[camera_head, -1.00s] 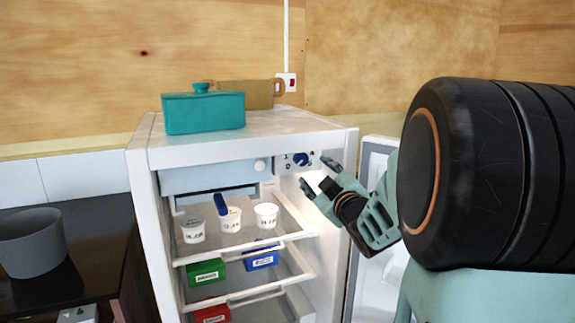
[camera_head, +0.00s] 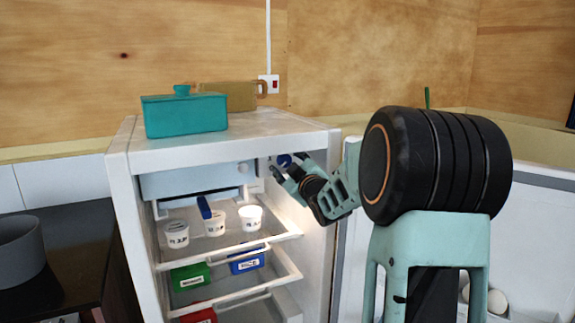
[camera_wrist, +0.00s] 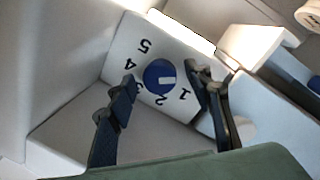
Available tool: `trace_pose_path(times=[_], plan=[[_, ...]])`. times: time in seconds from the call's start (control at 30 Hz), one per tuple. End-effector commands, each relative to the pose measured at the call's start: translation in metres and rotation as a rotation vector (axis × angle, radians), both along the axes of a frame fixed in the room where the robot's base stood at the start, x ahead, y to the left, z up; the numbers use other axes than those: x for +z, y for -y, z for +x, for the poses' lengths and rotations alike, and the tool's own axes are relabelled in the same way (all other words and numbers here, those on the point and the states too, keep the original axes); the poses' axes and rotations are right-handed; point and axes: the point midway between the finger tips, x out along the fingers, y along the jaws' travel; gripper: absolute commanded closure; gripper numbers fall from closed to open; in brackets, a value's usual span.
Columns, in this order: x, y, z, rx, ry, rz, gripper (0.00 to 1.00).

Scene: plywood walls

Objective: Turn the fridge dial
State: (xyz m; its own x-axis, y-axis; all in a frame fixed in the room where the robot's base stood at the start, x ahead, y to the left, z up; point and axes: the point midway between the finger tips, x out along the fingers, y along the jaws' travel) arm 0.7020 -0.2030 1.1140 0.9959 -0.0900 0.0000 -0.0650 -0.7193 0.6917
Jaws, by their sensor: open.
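The fridge dial is a round blue knob with a white pointer mark, on a white panel numbered 1 to 5; it shows in the wrist view (camera_wrist: 159,77), between and beyond my fingers. In the head view the dial (camera_head: 284,160) is partly hidden by my gripper (camera_head: 288,167), which reaches into the upper right of the open fridge (camera_head: 125,160). In the wrist view my gripper (camera_wrist: 160,92) is open and empty, with one finger on each side of the dial. I cannot tell whether a finger touches it.
White cups (camera_head: 251,217) and a blue-handled item stand on the upper shelf. Green (camera_head: 190,277) and blue boxes sit below. A teal pot (camera_head: 185,113) and a brown pot (camera_head: 228,95) stand on the fridge. The open door (camera_head: 530,240) is at right.

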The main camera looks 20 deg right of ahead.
Motion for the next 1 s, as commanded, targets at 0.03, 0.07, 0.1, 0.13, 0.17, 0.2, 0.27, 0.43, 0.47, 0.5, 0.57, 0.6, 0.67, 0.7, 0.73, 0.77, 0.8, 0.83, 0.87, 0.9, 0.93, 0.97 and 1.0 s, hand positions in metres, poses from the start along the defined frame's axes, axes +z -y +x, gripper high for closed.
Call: trace_pose_path(times=[0.03, 0.07, 0.1, 0.13, 0.17, 0.2, 0.27, 0.43, 0.47, 0.5, 0.57, 0.6, 0.67, 0.7, 0.73, 0.77, 0.8, 0.83, 0.87, 0.9, 0.93, 0.97, 1.0], plan=[[0.0000, 0.0000, -0.0001, 0.000, 0.000, 0.000, 0.56], [0.0000, 0.0000, -0.0002, 0.000, 0.000, 0.000, 0.59], [0.0001, 0.0001, -0.0002, 0.000, 0.000, 0.000, 0.63], [0.0000, 0.0000, -0.0002, 0.000, 0.000, 0.000, 0.67], [-0.0001, 0.0000, -0.0003, 0.000, 0.000, 0.000, 0.70], [0.0000, 0.0000, -0.0003, 0.000, 0.000, 0.000, 0.74], [0.0000, 0.0001, -0.0003, 0.000, 0.000, 0.000, 0.81], [-0.0001, 0.0000, -0.0004, 0.000, 0.000, 0.000, 0.96], [-0.0001, 0.0000, -0.0004, 0.000, 0.000, 0.001, 0.96], [0.0001, 0.0000, -0.0004, 0.000, 0.000, 0.002, 0.96], [0.0002, 0.0000, -0.0004, 0.000, -0.001, 0.008, 0.96], [0.0003, 0.0001, -0.0004, -0.001, -0.001, 0.014, 0.96], [0.0006, 0.0001, -0.0004, -0.001, -0.001, 0.027, 0.96], [0.0008, 0.0001, -0.0004, 0.000, -0.002, 0.039, 0.96], [0.0011, 0.0002, -0.0004, -0.001, -0.002, 0.051, 0.96], [0.0012, 0.0002, -0.0004, -0.001, -0.003, 0.064, 0.96], [0.0015, 0.0002, -0.0005, -0.001, -0.004, 0.084, 0.96], [0.0017, 0.0003, -0.0005, 0.000, -0.004, 0.100, 0.96], [0.0020, 0.0003, -0.0005, -0.001, -0.005, 0.120, 0.96], [0.0023, 0.0001, -0.0005, 0.000, -0.006, 0.147, 0.96], [0.0025, 0.0001, -0.0005, -0.001, -0.007, 0.169, 0.96], [0.0028, -0.0001, -0.0005, -0.001, -0.008, 0.193, 0.96], [0.0031, -0.0001, -0.0005, -0.001, -0.009, 0.226, 0.96]])
